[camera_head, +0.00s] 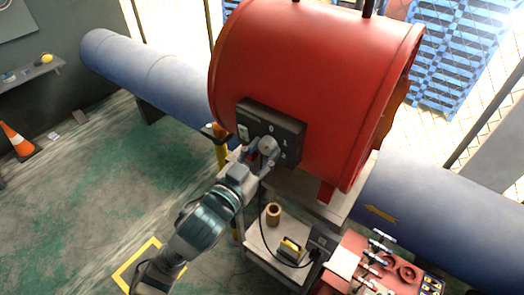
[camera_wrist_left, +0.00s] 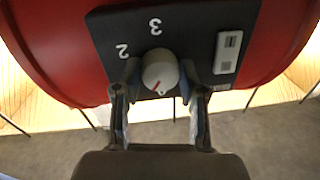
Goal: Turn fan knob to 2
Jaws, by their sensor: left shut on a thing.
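My left gripper (camera_wrist_left: 160,88) is shut on the knob, one finger on each side. The panel (camera_head: 285,122) also shows in the head view, fixed to the red fan drum (camera_head: 310,70). There my left gripper (camera_head: 264,150) reaches it and covers part of its face. My right gripper is not in view.
A grey cart (camera_head: 265,245) with a brown roll (camera_head: 273,214) stands below the drum. A red tray (camera_head: 400,285) with valves and fittings is at lower right. Blue ducts (camera_head: 150,75) run behind. Green floor at left is open, with an orange cone (camera_head: 18,140).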

